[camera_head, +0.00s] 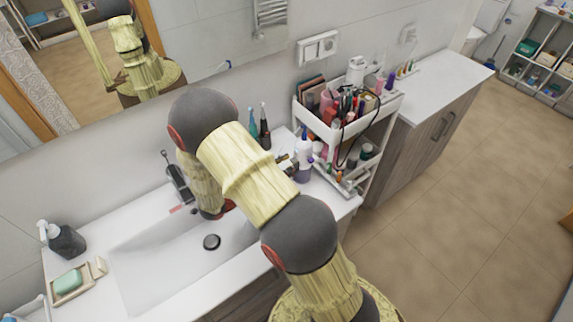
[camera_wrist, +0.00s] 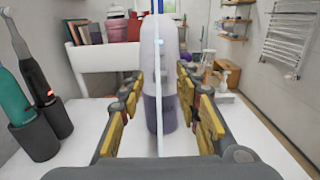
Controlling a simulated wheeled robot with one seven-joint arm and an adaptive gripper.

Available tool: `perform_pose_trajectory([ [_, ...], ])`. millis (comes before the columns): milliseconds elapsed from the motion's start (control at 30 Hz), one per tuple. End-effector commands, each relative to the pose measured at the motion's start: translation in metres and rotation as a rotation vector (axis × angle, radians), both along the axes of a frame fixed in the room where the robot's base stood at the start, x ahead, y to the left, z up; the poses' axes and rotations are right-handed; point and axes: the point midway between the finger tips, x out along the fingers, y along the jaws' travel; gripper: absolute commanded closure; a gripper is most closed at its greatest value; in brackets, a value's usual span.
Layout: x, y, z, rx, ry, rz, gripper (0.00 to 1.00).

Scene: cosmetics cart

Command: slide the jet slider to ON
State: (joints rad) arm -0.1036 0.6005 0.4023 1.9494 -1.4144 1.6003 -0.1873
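The jet device (camera_wrist: 168,70) is a tall, white upright body with a purple lower part. It stands straight ahead in the wrist view, and also on the counter beside the cart in the head view (camera_head: 304,172). A thin white strip runs up its front. A small blue spot shows high on the body; I cannot make out the slider or its setting. My gripper (camera_wrist: 160,108) is open, with one yellow-padded finger on each side of the device in the picture. I cannot tell whether either finger touches it. In the head view my arm mostly hides the gripper.
Two electric toothbrushes in dark holders (camera_wrist: 38,137) stand close on the left. The white cart (camera_head: 326,128), full of cosmetics, is behind the device. The sink basin (camera_head: 165,262) lies left of it. Some white counter is clear at right in the wrist view.

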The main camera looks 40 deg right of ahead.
Motion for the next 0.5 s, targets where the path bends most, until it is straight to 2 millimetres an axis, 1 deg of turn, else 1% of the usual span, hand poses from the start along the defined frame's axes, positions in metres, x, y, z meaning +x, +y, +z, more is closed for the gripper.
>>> perform_pose_trajectory([
  [67,0.001,0.005,0.0,0.0,0.0,0.002,0.67],
  [167,0.002,0.018,0.0,-0.001,0.0,0.004,0.67],
  [500,0.006,0.086,0.0,0.0,-0.001,0.004,0.67],
])
